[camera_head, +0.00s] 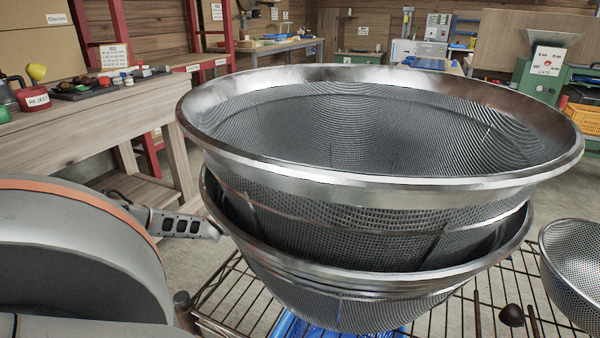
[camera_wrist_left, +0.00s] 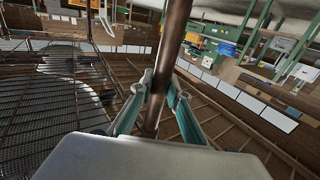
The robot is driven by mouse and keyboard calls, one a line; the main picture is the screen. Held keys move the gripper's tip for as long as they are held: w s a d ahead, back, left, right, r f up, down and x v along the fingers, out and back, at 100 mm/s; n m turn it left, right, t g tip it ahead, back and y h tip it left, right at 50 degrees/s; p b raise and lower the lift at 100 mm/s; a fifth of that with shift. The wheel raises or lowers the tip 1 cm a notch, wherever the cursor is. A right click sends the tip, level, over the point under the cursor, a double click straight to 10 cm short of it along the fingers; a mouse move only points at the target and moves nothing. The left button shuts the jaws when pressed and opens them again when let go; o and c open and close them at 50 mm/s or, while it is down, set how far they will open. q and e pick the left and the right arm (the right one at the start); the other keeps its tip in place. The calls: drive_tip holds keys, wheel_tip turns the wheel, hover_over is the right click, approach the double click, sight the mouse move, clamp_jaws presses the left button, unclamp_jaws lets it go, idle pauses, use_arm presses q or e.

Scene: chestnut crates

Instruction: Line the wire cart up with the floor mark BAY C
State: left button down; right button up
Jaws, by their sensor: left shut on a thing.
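The wire cart (camera_head: 455,318) is right in front of me, its brown wire shelf showing low in the head view. Two large nested metal sieves (camera_head: 380,180) stand on it and hide much of it. My left gripper (camera_head: 212,230) reaches to the left side of the sieves, its tips close to the lower one. In the left wrist view the gripper (camera_wrist_left: 152,98) is shut on a brown upright post of the cart (camera_wrist_left: 170,55). The floor mark BAY C is not in view. My right gripper is not in view.
A perforated metal bowl (camera_head: 575,265) is at the right edge, and something blue (camera_head: 320,328) lies under the sieves. A wooden workbench (camera_head: 110,110) with small items stands close on the left. Green machinery (camera_head: 540,80) stands at the back right. Grey floor (camera_head: 555,190) shows beyond the cart.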

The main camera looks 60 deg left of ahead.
use_arm(q)
drive_tip(key=shift+s+f, duration=0.1)
drive_tip(key=shift+f, duration=0.1)
drive_tip(key=c, duration=1.9)
unclamp_jaws()
drive_tip(key=shift+r, duration=0.1)
drive_tip(key=v, duration=1.2)
